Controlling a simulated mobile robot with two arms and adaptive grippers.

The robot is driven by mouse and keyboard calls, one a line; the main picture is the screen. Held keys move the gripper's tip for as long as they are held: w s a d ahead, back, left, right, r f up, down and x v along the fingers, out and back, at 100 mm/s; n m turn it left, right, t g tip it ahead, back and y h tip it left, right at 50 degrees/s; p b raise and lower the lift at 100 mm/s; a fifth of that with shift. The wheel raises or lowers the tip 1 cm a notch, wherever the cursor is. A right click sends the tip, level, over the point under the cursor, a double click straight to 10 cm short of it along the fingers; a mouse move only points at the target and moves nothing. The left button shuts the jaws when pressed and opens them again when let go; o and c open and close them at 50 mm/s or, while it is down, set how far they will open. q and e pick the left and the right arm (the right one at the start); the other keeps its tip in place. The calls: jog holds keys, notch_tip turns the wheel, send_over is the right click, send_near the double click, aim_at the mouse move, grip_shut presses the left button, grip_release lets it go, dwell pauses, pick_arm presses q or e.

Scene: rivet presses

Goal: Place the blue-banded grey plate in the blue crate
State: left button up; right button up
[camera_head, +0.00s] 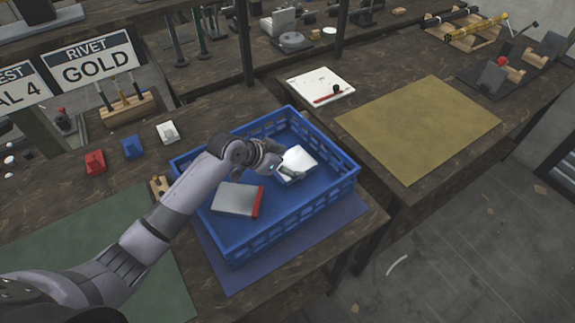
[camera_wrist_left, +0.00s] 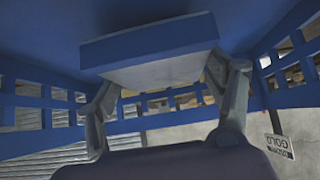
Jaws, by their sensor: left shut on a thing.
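The blue crate (camera_head: 247,238) stands on the bench in the middle of the head view. My left gripper (camera_head: 279,168) reaches into it from the left and is shut on the grey plate (camera_head: 298,160). In the left wrist view the plate (camera_wrist_left: 155,70) sits between the two fingers, with a blue band along one edge. In the head view the plate is low inside the crate, toward its right side; I cannot tell whether it touches the floor. A red-banded grey plate (camera_head: 235,199) lies in the crate nearer the front left. My right gripper is not in view.
A blue mat (camera_head: 219,269) lies under the crate. Small red (camera_head: 95,162), blue (camera_head: 132,147) and white (camera_head: 167,132) blocks stand to its left. A green mat (camera_head: 160,270) lies at front left. A yellow mat (camera_head: 420,128) on the right bench is clear. A white board (camera_head: 310,82) lies behind the crate.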

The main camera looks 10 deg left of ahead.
pick_arm(q)
jog(key=shift+w+f, duration=0.1)
jog(key=shift+f, duration=0.6)
jog(key=shift+f, duration=0.1)
jog(key=o, duration=1.8)
jog(key=shift+f, duration=0.15)
jog(key=shift+r, duration=0.25)
jog(key=v, duration=1.2)
jog(key=shift+b, duration=0.3)
